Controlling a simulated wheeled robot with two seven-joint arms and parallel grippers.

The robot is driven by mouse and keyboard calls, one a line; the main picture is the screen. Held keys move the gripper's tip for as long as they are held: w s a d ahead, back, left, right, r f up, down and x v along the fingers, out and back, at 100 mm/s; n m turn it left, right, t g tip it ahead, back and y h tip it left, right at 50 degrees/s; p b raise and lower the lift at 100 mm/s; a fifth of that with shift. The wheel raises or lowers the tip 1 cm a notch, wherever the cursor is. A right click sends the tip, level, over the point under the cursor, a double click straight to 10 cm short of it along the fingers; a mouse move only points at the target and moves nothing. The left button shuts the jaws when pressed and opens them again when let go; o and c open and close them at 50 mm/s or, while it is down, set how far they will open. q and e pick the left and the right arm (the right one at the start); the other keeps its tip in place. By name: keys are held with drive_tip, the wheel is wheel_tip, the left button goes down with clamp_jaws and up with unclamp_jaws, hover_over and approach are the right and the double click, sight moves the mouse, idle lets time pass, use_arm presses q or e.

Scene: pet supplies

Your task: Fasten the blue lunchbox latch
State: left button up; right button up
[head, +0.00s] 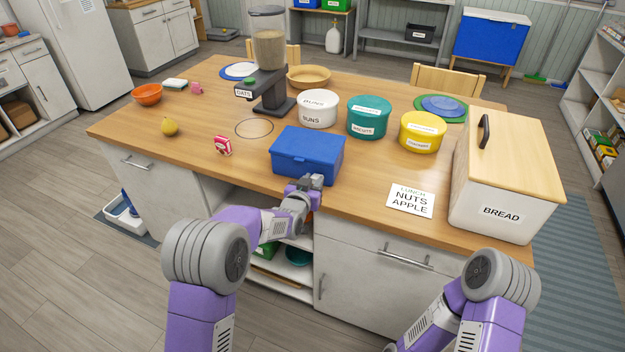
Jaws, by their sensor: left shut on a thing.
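The blue lunchbox (308,150) sits on the wooden table near its front edge, with its lid down. My left gripper (304,186) is at the front face of the lunchbox, low by the table edge. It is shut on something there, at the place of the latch. The gripper hides the latch, so I cannot tell whether it is fastened. My right arm comes in at the lower right, and its gripper is outside the view.
A card reading "LUNCH NUTS APPLE" (410,200) lies right of the lunchbox, before a large bread box (505,190). White, teal (369,117) and yellow (422,131) tubs stand behind.

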idle(0.3)
use_arm(q)
drive_tip(key=o, duration=1.1)
drive_tip(key=shift+c, duration=0.2)
drive_tip(key=v, duration=0.7)
drive_tip(key=shift+s+p, duration=0.3)
drive_tip(key=shift+p, duration=0.05)
drive_tip(key=shift+r, duration=0.1)
